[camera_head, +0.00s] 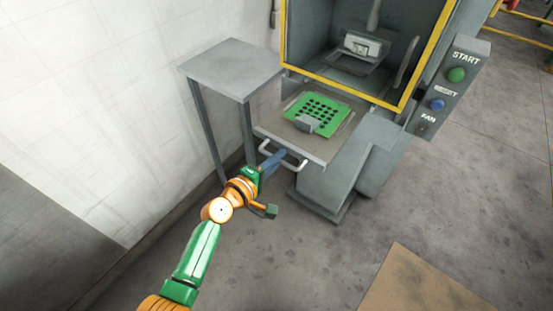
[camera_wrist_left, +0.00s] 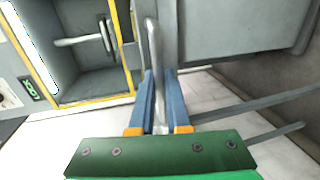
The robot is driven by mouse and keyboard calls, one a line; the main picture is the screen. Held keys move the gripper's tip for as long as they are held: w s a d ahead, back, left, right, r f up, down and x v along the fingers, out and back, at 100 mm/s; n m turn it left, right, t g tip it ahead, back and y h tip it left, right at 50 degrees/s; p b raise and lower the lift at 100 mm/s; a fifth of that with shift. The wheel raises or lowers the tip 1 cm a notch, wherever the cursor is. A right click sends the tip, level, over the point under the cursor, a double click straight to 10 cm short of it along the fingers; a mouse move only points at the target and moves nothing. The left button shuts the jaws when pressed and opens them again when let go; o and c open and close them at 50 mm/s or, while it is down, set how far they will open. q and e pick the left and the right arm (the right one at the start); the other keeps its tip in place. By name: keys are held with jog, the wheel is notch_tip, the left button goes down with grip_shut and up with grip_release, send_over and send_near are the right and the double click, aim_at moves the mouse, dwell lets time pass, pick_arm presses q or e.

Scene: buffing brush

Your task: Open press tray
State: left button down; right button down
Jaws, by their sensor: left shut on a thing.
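The press tray (camera_head: 318,153) is a flat grey plate that stands out from the front of the grey press. A green plate with several dark holes (camera_head: 325,108) and a small grey block (camera_head: 307,124) lie on it. A pale bar handle (camera_head: 295,167) runs along the tray's front edge; it also shows in the left wrist view (camera_wrist_left: 153,45). My left gripper (camera_head: 280,157) is shut on the handle, with its blue fingers on either side of the bar in the left wrist view (camera_wrist_left: 159,80). My right gripper is in neither view.
The press opening has a yellow frame (camera_head: 340,87). A control box (camera_head: 453,82) with green and blue buttons is on the right. A small grey side table (camera_head: 232,68) stands left of the tray, near a white wall. Floor in front is clear, except a brown panel (camera_head: 425,285) lower right.

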pick_arm(q)
jog(key=c, duration=0.9)
grip_release()
jog(key=v, duration=0.7)
jog(key=shift+p, duration=0.35)
